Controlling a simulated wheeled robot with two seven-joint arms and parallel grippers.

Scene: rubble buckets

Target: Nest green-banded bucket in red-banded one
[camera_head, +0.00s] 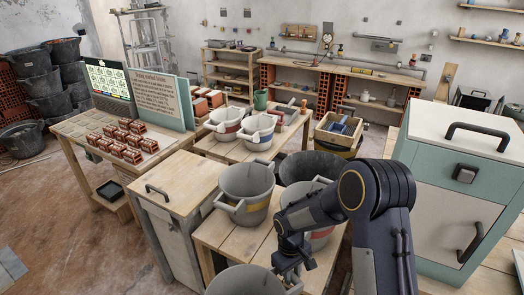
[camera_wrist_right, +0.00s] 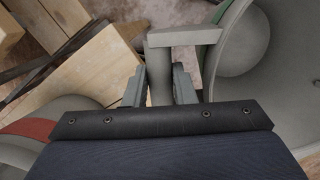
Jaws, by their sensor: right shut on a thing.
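A grey bucket (camera_head: 243,281) sits at the bottom edge of the head view, cut off by the frame. In the right wrist view its wall (camera_wrist_right: 285,75) fills the right side, with a strip of green band at its edge. My right gripper (camera_head: 291,264) is shut on this bucket's grey handle (camera_wrist_right: 160,85). A grey bucket with a red band (camera_head: 322,234) stands on the wooden table, partly hidden behind my right arm. A red band (camera_wrist_right: 32,128) also shows at left in the right wrist view. My left gripper is not in view.
A yellow-banded bucket (camera_head: 247,188) and a dark bucket (camera_head: 312,168) stand close by. Two more grey buckets, one red-banded (camera_head: 226,123) and one blue-banded (camera_head: 257,130), stand on a table behind. A teal cabinet (camera_head: 430,190) is at right, a wooden-topped cabinet (camera_head: 178,183) at left.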

